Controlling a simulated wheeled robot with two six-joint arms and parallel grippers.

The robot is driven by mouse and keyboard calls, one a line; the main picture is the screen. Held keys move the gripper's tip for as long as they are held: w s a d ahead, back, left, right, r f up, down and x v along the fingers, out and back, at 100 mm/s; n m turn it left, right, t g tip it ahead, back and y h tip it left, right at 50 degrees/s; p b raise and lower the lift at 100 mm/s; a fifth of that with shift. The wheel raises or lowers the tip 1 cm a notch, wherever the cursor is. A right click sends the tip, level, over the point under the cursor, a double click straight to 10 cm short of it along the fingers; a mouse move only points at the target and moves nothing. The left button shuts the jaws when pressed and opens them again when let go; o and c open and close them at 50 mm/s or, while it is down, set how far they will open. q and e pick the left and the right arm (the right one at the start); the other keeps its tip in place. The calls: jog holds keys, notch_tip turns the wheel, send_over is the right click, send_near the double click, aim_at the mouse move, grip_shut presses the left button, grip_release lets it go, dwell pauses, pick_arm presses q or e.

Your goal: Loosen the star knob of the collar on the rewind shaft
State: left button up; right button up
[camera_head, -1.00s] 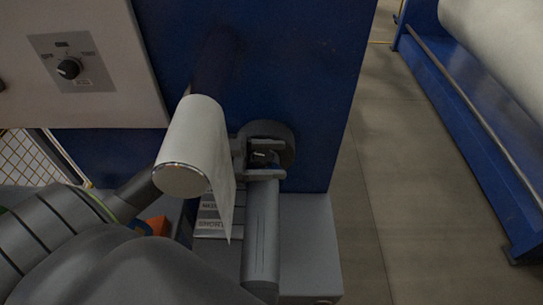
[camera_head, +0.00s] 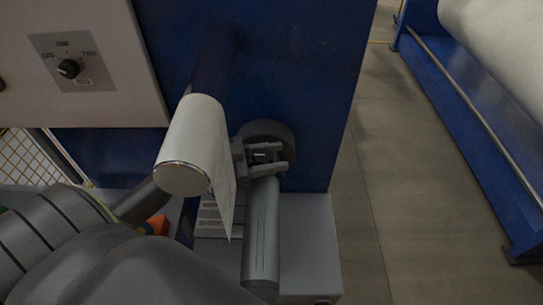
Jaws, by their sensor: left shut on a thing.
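My left gripper (camera_head: 264,158) is in front of the blue machine panel, at the end of my arm that comes up from the bottom. Its two fingers are shut on a small dark part between them, which I take to be the star knob; the fingers hide most of it. Just behind is a dark round part (camera_head: 268,132), apparently the collar, against the panel. The shaft itself is hard to make out behind the gripper. My right gripper is not in view.
A white film roll (camera_head: 195,135) sticks out of the blue panel (camera_head: 310,100) close left of my gripper, its loose sheet hanging down beside it. A switch plate (camera_head: 72,62) is at upper left. Open floor (camera_head: 370,190) lies to the right, before another blue machine (camera_head: 470,120).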

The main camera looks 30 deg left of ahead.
pick_arm(q)
jog(key=shift+w+a+n+t+y, duration=0.1)
jog(key=shift+n+t+y, duration=0.2)
jog(key=shift+y, duration=0.1)
jog(key=o, duration=1)
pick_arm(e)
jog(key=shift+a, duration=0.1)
